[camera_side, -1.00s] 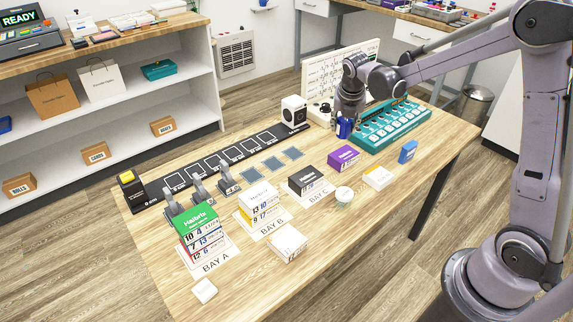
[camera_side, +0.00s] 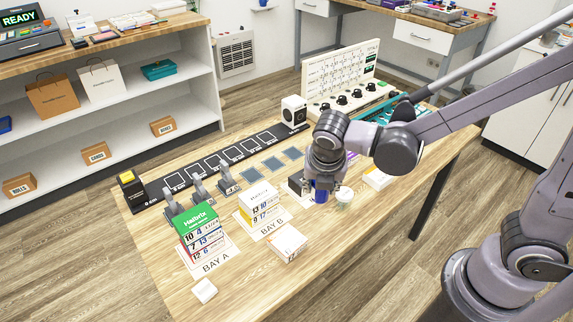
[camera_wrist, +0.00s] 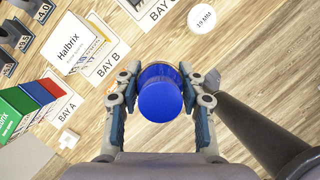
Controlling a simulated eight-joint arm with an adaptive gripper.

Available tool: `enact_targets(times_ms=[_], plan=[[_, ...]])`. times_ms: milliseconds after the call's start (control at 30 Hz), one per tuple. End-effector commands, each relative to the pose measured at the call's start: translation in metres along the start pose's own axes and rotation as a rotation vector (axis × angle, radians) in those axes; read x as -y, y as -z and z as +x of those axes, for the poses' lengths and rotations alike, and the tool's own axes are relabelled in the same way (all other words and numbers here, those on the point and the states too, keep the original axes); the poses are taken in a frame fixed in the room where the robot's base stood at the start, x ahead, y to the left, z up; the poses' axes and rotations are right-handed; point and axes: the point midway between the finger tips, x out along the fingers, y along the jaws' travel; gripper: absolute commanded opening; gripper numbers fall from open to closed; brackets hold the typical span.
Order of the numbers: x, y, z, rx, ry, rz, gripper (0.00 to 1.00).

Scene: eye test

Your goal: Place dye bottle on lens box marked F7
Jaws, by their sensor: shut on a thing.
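The blue cylindrical dye bottle (camera_wrist: 160,95) is between the two fingers of my gripper (camera_wrist: 158,100) in the wrist view. The fingers are shut on its sides. In the side view, the blue bottle (camera_side: 321,193) hangs under my gripper (camera_side: 320,188), in front of the dark box (camera_side: 296,183) at Bay C. Its height above the table is hard to judge. No box mark F7 is readable. Boxes in view are a white one (camera_side: 288,242) in front of Bay B, a pale one (camera_side: 378,179) at right, and stacks at Bay A (camera_side: 197,218) and Bay B (camera_side: 259,197).
A round white tin (camera_side: 344,195) stands right of the bottle, marked 19 MM in the wrist view (camera_wrist: 201,18). A small white block (camera_side: 204,290) lies near the front edge. Grey levers (camera_side: 200,188) stand behind Bay A. The front right table is clear.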

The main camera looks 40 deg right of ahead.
Motion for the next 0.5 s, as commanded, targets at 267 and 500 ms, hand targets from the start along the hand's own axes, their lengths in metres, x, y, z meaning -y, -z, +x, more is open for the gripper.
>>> enact_targets(times_ms=[267, 500], plan=[[-0.040, 0.039, 0.016, 0.001, -0.002, -0.004, 0.05], [-0.065, 0.064, 0.026, 0.000, -0.001, -0.003, 0.05]])
